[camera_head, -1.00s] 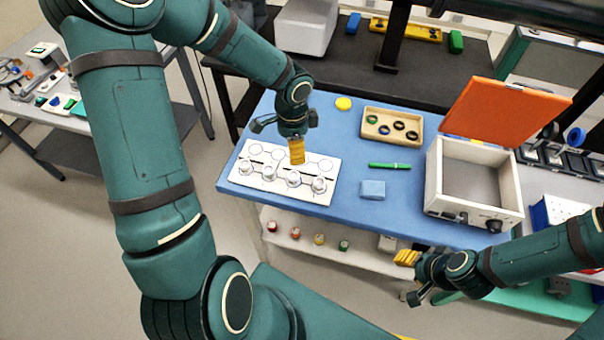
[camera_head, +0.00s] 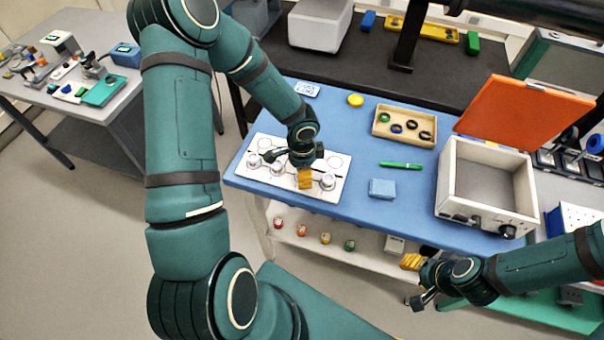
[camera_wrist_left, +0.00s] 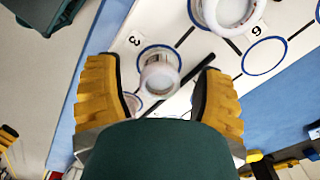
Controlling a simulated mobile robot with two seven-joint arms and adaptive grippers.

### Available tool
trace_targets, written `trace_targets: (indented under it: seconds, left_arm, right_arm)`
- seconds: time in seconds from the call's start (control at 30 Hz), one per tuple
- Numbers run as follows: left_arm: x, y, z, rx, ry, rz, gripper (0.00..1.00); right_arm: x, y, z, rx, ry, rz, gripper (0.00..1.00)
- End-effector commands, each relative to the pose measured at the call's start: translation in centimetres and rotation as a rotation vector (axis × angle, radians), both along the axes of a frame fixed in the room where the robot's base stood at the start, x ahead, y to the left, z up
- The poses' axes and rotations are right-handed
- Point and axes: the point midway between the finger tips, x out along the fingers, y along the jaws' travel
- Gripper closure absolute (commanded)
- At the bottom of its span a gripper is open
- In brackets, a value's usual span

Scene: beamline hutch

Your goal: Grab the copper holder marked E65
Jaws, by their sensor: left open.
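A white board (camera_head: 262,181) with ringed, numbered spots lies on the blue table, with several small round holders with pale tops in a row, one of them at the right end (camera_head: 328,182). My left gripper (camera_head: 304,179) is over that row, pointing down. In the left wrist view, my open yellow fingers (camera_wrist_left: 160,98) stand either side of a small holder (camera_wrist_left: 160,76) near the spot marked 3. The fingers appear clear of it. I cannot read E65 on any holder. My right gripper (camera_head: 412,262) is low at the table's front right.
On the blue table are a wooden tray of rings (camera_head: 380,132), a green pen (camera_head: 401,165), a light-blue block (camera_head: 382,188) and a yellow disc (camera_head: 355,100). A white box (camera_head: 452,205) with an open orange lid stands at right. A shelf below holds small jars.

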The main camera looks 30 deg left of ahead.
Motion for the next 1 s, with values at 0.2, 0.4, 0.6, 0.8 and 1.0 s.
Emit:
trace_targets:
  seconds: [0.2, 0.4, 0.6, 0.8, 1.0]
  left_arm:
    - [0.0, 0.0, -0.4, 0.001, -0.001, 0.001, 0.31]
    - [0.0, 0.0, -0.4, 0.001, -0.001, 0.0, 0.68]
    - [0.0, 0.0, -0.4, 0.0, -0.001, 0.0, 1.0]
    - [0.0, 0.0, -0.3, 0.0, -0.001, 0.0, 1.0]
    - [0.1, 0.1, 1.9, 0.001, -0.004, 0.001, 1.0]
  right_arm:
    - [0.0, 0.0, -0.1, 0.0, 0.0, 0.0, 0.53]
    - [0.0, 0.0, -0.1, 0.0, 0.0, 0.0, 0.53]
    - [0.0, 0.0, -0.1, 0.0, 0.0, 0.0, 0.53]
    - [0.0, 0.0, 0.0, 0.0, 0.0, 0.0, 0.53]
    - [0.0, 0.0, 0.5, 0.001, 0.0, 0.0, 0.53]
